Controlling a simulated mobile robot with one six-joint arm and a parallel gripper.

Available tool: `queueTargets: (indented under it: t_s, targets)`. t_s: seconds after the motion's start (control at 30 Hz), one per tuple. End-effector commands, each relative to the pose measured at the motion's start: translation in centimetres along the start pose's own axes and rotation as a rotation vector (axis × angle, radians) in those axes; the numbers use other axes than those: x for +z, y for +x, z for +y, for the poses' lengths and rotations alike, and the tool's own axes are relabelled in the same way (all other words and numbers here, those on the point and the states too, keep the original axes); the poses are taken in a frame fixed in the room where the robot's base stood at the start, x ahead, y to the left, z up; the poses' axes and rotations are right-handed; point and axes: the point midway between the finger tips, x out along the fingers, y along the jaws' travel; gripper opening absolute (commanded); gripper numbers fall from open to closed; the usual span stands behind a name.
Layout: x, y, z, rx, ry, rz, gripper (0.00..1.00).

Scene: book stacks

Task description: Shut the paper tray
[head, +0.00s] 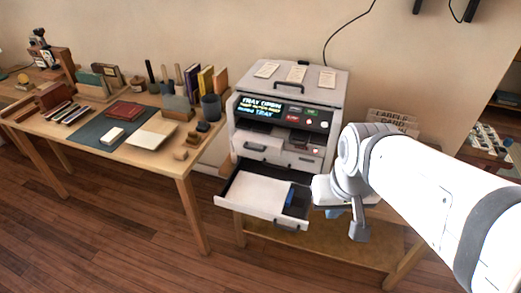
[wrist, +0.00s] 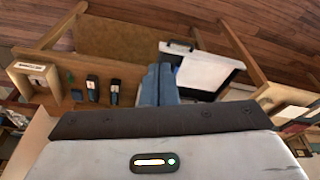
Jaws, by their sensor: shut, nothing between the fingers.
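The paper tray (head: 262,205) is pulled out from the lower part of the grey printer (head: 290,85). White paper and a small blue piece lie in it, and a dark handle is on its front. The printer's screen (head: 262,107) reads "TRAY OPEN". My gripper (head: 357,232) is shut and empty, to the right of the tray and apart from it in the head view. In the wrist view the blue fingers (wrist: 160,72) are together, with the tray (wrist: 206,78) just to their right. My arm hides part of the printer's right side.
A drawer (head: 262,147) above the tray looks shut. The printer stands on a wooden stand with a lower shelf (head: 300,238). A wooden desk (head: 110,145) with books, pads and cups stands to the left. The wooden floor (head: 110,240) in front is clear.

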Motion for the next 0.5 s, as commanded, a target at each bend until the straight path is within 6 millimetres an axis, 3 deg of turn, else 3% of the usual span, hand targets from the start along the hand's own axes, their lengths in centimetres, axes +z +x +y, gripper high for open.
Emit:
queueTargets:
  t_s: [0.13, 0.23, 0.5]
  targets:
    - [-0.3, 1.4, -0.7, 0.005, -0.115, -0.003, 0.0]
    - [-0.8, 3.7, -1.8, 0.02, -0.348, -0.009, 0.0]
    - [-3.7, 12.2, -6.7, 0.09, -1.37, -0.04, 0.0]
